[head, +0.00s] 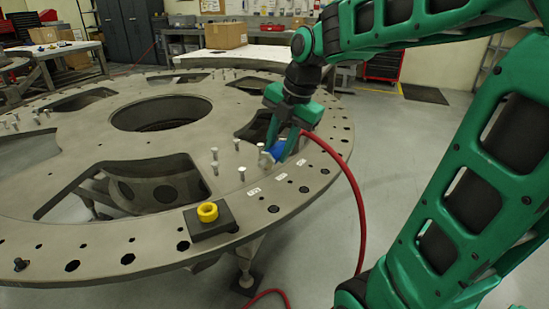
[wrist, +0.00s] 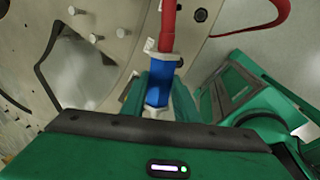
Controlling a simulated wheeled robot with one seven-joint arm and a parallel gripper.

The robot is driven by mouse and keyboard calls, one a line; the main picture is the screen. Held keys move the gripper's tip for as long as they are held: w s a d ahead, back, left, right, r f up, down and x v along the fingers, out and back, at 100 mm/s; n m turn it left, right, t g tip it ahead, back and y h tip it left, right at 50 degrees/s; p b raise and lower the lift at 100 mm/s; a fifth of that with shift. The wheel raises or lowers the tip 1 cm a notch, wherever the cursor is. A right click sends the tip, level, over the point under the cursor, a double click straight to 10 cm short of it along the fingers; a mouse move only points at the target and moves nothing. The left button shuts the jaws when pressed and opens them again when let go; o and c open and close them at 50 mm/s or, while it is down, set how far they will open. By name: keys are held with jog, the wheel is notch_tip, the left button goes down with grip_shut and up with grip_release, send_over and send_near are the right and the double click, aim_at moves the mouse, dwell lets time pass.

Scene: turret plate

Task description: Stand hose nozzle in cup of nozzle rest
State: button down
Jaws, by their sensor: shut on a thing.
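The hose nozzle (head: 278,150) has a blue body and a pale grey end. My gripper (head: 284,156) is shut on it, over the turret plate's right side. In the wrist view the blue nozzle (wrist: 158,84) lies between the green fingers (wrist: 160,97), with the red hose (wrist: 168,28) at its far end. My fingers partly hide the nozzle in the head view. The nozzle rest is a dark block (head: 222,226) with a yellow cup (head: 208,212), on the plate's near rim. The cup looks empty and stands apart from the nozzle, nearer and to the left.
The turret plate (head: 95,150) has large cutouts and rim holes. Several upright pins (head: 215,155) stand between my gripper and the rest. The red hose (head: 352,180) loops right of the plate to the floor. A cardboard box (head: 226,36) is on the back table.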

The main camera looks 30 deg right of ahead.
aim_at(278, 147)
jog(key=shift+r, duration=4.5)
